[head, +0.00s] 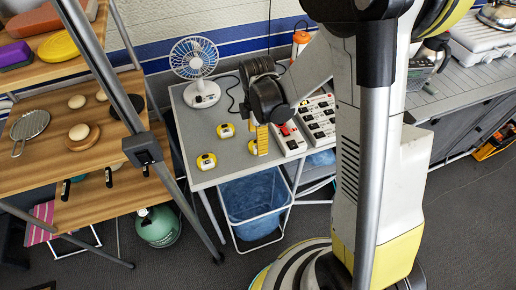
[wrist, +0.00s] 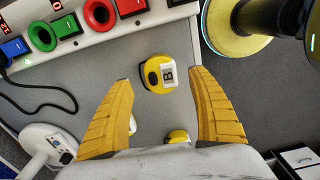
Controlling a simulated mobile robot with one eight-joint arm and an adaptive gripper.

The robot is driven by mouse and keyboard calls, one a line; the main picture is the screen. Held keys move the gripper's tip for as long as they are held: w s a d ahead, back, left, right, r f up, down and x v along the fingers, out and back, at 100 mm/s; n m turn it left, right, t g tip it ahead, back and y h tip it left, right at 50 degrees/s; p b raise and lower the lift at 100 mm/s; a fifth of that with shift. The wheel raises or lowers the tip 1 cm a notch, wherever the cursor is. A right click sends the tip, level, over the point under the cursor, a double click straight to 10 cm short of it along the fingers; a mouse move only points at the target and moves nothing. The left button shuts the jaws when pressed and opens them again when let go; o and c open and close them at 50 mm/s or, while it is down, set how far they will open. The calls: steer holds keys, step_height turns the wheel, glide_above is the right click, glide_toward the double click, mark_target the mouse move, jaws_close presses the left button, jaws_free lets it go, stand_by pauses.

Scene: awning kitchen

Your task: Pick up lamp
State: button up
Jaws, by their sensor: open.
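Several small rounded yellow devices lie on the grey table (head: 178,103); they look like small lamps, but I cannot be sure. In the head view one is at the front left (head: 206,161), one farther back (head: 225,130) and one beside my gripper (head: 262,141). My gripper points down over the table, open and empty. In the wrist view a yellow device (wrist: 155,73) with a black patch and a white "B" square lies between and beyond the fingertips (wrist: 161,77). Neither finger visibly touches it. Another yellow device (wrist: 178,136) is partly hidden by the gripper body.
A white fan (head: 195,62) stands at the back left of the table. White units with coloured sockets (head: 318,121) lie right of my gripper. An orange-topped object (head: 301,37) stands behind. A blue-lined basket (head: 252,198) is below, and a wooden shelf (head: 98,142) stands left.

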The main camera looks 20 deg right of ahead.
step_height(320, 180, down, 3)
steer(key=shift+f+b, duration=0.1)
steer(key=shift+b, duration=0.35)
steer(key=shift+s, duration=0.1)
steer(key=c, duration=1.2)
steer(key=shift+o, duration=0.2)
steer(key=shift+r+p, duration=0.35)
steer(key=shift+r, duration=0.25)
steer(key=r, duration=0.1)
steer(key=r+p, duration=0.2)
steer(key=r, duration=0.1)
steer(key=shift+d, duration=0.3)
steer(key=d+r+p, duration=0.1)
steer(key=d+r, duration=0.1)
steer(key=d, duration=0.1)
steer(key=w+d+r+p, duration=0.1)
steer(key=d+r, duration=0.1)
steer(key=d, duration=0.2)
steer(key=w+d+r+p, duration=0.1)
steer(key=d+r, duration=0.1)
steer(key=d, duration=0.2)
steer(key=shift+w+p, duration=0.1)
steer(key=shift+p, duration=0.25)
